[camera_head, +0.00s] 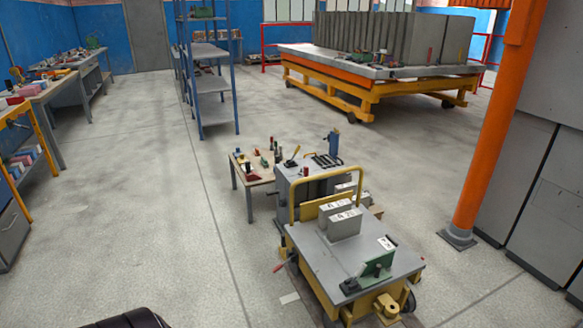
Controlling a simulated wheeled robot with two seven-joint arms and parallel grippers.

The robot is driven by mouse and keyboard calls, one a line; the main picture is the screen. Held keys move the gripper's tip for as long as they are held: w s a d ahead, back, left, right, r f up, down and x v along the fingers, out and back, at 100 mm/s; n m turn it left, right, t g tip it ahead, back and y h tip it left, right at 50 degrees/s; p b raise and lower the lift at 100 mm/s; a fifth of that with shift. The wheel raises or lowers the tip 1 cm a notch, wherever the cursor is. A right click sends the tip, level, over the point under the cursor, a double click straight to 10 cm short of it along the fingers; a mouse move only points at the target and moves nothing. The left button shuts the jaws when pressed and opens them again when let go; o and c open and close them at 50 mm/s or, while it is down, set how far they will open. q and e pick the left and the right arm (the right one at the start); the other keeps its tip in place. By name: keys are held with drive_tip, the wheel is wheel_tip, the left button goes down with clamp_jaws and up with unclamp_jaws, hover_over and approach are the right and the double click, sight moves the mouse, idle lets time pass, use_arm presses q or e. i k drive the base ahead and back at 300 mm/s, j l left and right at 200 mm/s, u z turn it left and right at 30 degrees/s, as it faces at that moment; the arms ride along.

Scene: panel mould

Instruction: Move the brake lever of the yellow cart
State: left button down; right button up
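The yellow cart (322,262) stands right of centre in the lower half. It has a grey top plate and a yellow tubular push handle (291,190) at its far end. A short lever with a red grip (280,266) sticks out low at the cart's left side and looks like the brake lever. On the top lie grey blocks (341,223) and a green clamp-like part (377,266). A dark rounded part at the bottom left edge seems to be mine. No gripper fingers show, and nothing touches the lever.
A grey cabinet (285,190) and a small table with tools (254,176) stand just behind the cart. An orange post (487,130) rises at right. A blue shelf rack (212,82) and a large yellow trolley (367,88) stand further back. The floor left of the cart is clear.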

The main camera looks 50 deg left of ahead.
sight(277, 268)
drive_tip(key=u, duration=1.6)
drive_tip(key=i+z, duration=0.15)
drive_tip(key=i, duration=0.4)
drive_tip(key=i+z, duration=0.15)
drive_tip(key=i, duration=0.35)
drive_tip(key=i+j+z, duration=0.15)
drive_tip(key=i, duration=0.4)
